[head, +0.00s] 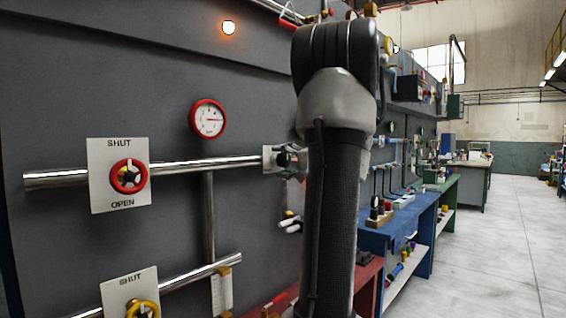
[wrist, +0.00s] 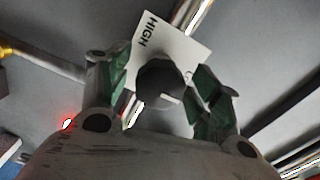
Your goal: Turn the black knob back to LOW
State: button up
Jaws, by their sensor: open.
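The black knob (wrist: 160,84) sits on a white plate (wrist: 172,28) in the wrist view. HIGH is printed at the plate's upper left; another label at its right is mostly hidden. A pale mark shows on the knob's lower right. My gripper (wrist: 163,76) is open, with one green-padded finger on each side of the knob. I cannot tell whether either finger touches it. In the head view, the plate (head: 268,158) shows just left of my arm, which hides much of the knob and my gripper.
A red valve wheel (head: 129,177) on a SHUT/OPEN plate stands left on the grey panel. A yellow wheel (head: 143,309) is below it. A red-rimmed gauge (head: 208,119) is above the steel pipe (head: 215,164). Benches line the right side, beside open floor (head: 490,250).

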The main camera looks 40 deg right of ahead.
jog(key=s, duration=1.1)
jog(key=shift+s+d, duration=0.3)
jog(key=shift+d, duration=0.15)
